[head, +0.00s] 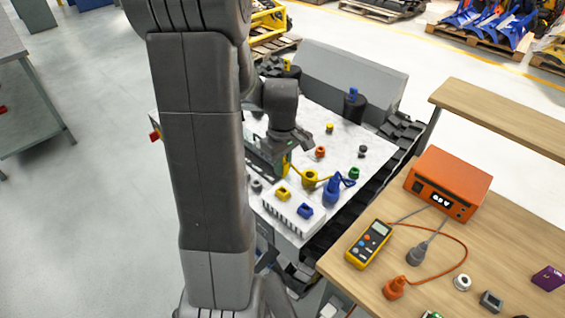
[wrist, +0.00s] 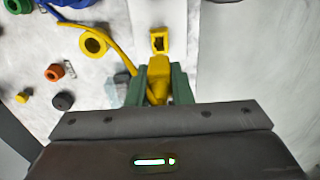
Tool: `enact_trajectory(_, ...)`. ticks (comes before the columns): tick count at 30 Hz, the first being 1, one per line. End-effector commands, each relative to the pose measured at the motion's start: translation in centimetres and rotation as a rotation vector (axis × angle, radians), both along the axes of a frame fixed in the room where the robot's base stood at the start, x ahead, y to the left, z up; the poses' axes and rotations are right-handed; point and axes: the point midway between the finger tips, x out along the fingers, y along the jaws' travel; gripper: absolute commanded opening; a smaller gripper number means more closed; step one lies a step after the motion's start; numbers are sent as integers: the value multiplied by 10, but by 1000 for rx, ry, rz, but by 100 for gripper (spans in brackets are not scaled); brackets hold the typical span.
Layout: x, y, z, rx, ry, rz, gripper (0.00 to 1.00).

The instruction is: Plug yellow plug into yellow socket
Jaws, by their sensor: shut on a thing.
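My gripper (head: 285,165) is above the white carrier top. In the wrist view its green fingers (wrist: 157,88) are shut on the yellow plug (wrist: 157,92). The plug also shows as a small yellow piece (head: 287,161) in the head view, partly hidden by the gripper. The yellow socket (head: 283,194) sits on a white ribbed block (head: 275,210). In the wrist view the socket (wrist: 159,40), with a dark opening, is just ahead of the plug. In the head view a gap shows between them. A yellow cable runs from the plug towards a yellow spool (head: 309,180).
A blue socket (head: 305,211) is beside the yellow one on the block. A blue spool (head: 331,193) and small orange and green pieces stand nearby. A wooden bench (head: 460,160) with an orange instrument (head: 447,183) and a yellow meter (head: 369,244) is at the right.

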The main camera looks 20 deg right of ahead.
Motion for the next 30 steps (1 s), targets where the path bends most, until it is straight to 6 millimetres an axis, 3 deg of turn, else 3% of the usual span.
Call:
enact_trajectory(15, 0, 0, -47, 0, 0, 0, 0)
enact_trajectory(30, 0, 0, -52, 0, 0, 0, 0)
